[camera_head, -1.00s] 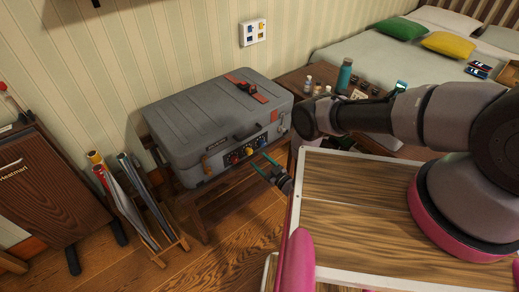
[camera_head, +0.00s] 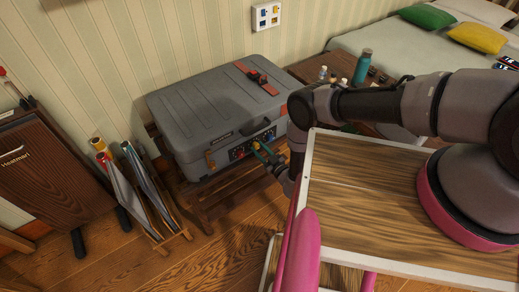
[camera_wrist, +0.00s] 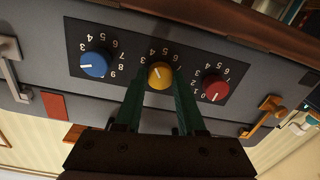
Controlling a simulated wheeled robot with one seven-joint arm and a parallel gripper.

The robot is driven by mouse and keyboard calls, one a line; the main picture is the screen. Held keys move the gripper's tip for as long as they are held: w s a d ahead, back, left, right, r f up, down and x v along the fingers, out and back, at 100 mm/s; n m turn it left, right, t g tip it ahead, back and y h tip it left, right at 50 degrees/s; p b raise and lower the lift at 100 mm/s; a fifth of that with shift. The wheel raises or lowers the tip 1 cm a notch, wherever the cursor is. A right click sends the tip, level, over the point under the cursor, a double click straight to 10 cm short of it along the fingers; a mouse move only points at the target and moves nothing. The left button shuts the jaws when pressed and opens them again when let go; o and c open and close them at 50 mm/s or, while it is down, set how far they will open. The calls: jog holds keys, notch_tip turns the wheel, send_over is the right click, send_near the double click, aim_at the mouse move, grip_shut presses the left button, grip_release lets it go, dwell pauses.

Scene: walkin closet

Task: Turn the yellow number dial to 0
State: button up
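The yellow number dial (camera_wrist: 160,76) sits in the middle of a black panel, between a blue dial (camera_wrist: 94,65) and a red dial (camera_wrist: 215,88). The panel is on the front of a grey suitcase (camera_head: 205,110). The numbers appear upside down in the wrist view; the yellow dial's setting is hard to read and part of its scale is hidden by my fingers. My gripper (camera_wrist: 160,84) is open, its green fingertips on either side of the yellow dial. I cannot tell whether they touch it. In the head view my gripper (camera_head: 264,154) is right at the panel.
A nightstand with a teal bottle (camera_head: 362,66) is at the right. A metal latch (camera_wrist: 12,68) and an orange latch (camera_wrist: 265,112) flank the panel.

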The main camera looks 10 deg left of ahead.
grip_shut()
jog(key=n, duration=0.4)
jog(key=shift+d+f+n, duration=0.1)
jog(key=shift+d+n, duration=0.05)
jog(key=shift+n, duration=0.15)
jog(key=n, duration=0.5)
jog(key=shift+s, duration=0.1)
jog(key=n, duration=0.5)
jog(key=shift+n+h, duration=0.3)
jog(key=shift+n, duration=0.1)
jog(key=shift+d+n, duration=0.1)
jog(key=shift+n, duration=2.3)
